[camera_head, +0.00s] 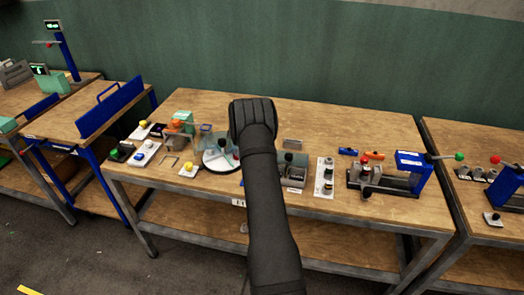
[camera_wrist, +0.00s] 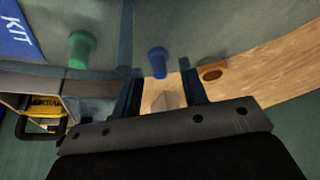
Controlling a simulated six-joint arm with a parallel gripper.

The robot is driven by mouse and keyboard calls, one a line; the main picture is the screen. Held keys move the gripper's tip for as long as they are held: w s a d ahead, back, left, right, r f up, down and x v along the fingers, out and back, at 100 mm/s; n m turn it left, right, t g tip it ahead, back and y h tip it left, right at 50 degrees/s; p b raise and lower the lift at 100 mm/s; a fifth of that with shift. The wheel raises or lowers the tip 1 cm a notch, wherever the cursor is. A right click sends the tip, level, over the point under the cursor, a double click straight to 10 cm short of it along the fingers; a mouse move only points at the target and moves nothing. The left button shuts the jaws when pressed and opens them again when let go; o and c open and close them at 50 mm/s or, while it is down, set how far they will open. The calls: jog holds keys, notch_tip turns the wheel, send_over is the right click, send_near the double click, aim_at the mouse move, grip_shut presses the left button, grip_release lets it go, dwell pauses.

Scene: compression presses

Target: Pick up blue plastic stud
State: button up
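The blue plastic stud (camera_wrist: 157,62) shows in the wrist view at upper centre, on a grey surface near its edge. It has a wider rounded head and a narrower lower end. My gripper (camera_wrist: 161,88) is open, with its two dark fingers apart and nothing seen between them. The stud lies just beyond the gap between the fingers, and I cannot tell its exact distance. A green stud (camera_wrist: 82,48) is on the same grey surface to the left. In the head view my arm covers the middle of the table, and I cannot make out the blue stud or my fingers there.
A blue KIT label (camera_wrist: 16,30) and a box with yellow contents (camera_wrist: 46,104) are at the left in the wrist view. A blue lever press (camera_head: 411,172) stands at right.

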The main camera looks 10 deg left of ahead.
grip_shut()
jog(key=shift+r, duration=0.15)
jog(key=shift+r, duration=0.2)
notch_tip(320, 180, up, 4)
jog(key=shift+f, duration=0.1)
jog(key=s+d+r, duration=0.3)
jog(key=d+r, duration=0.3)
jog(key=d, duration=0.5)
jog(key=shift+d+r, duration=0.2)
jog(key=shift+r, duration=0.05)
